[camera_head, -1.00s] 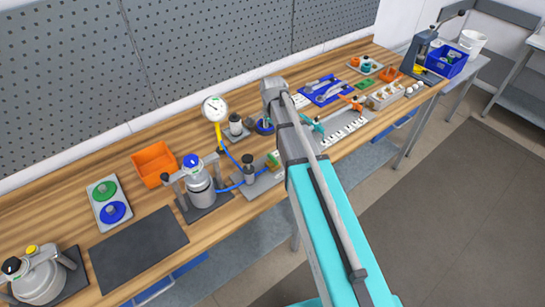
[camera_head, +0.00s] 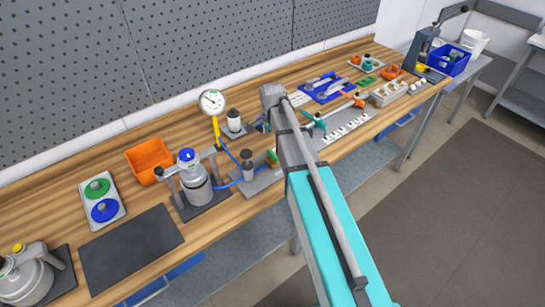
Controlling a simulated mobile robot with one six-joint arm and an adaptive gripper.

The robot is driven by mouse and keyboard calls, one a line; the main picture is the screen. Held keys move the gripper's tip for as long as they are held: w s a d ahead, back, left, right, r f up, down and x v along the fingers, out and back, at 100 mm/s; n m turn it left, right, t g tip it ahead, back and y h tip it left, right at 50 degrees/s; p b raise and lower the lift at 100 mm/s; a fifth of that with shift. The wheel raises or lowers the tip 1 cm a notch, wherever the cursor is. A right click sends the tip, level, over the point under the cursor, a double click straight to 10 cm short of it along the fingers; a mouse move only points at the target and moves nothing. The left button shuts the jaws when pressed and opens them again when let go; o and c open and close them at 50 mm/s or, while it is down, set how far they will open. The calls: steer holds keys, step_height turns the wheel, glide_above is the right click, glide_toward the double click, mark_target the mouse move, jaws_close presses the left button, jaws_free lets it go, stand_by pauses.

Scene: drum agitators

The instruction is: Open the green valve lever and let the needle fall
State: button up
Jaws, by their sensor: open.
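A small green part (camera_head: 271,157), which may be the green valve lever, shows just left of my arm, on a grey plate. My arm partly covers it, so its angle cannot be told. A round white gauge (camera_head: 212,101) stands on a yellow stem behind it. Its dark needle is too small to read exactly. A blue hose (camera_head: 228,155) runs near the gauge's foot, and another runs from the plate to a metal pot with a blue cap (camera_head: 195,178). My arm reaches over the bench.
An orange bin (camera_head: 149,160), a tray with green and blue discs (camera_head: 102,202) and a dark mat (camera_head: 130,247) lie left. A grey strip with white pieces (camera_head: 347,126) and a blue tool tray (camera_head: 328,87) lie right. A pegboard wall (camera_head: 200,60) stands behind.

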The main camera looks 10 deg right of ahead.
mark_target(273, 153)
steer(key=shift+f+b, duration=3.6)
steer(key=shift+f, duration=0.3)
steer(key=c, duration=0.8)
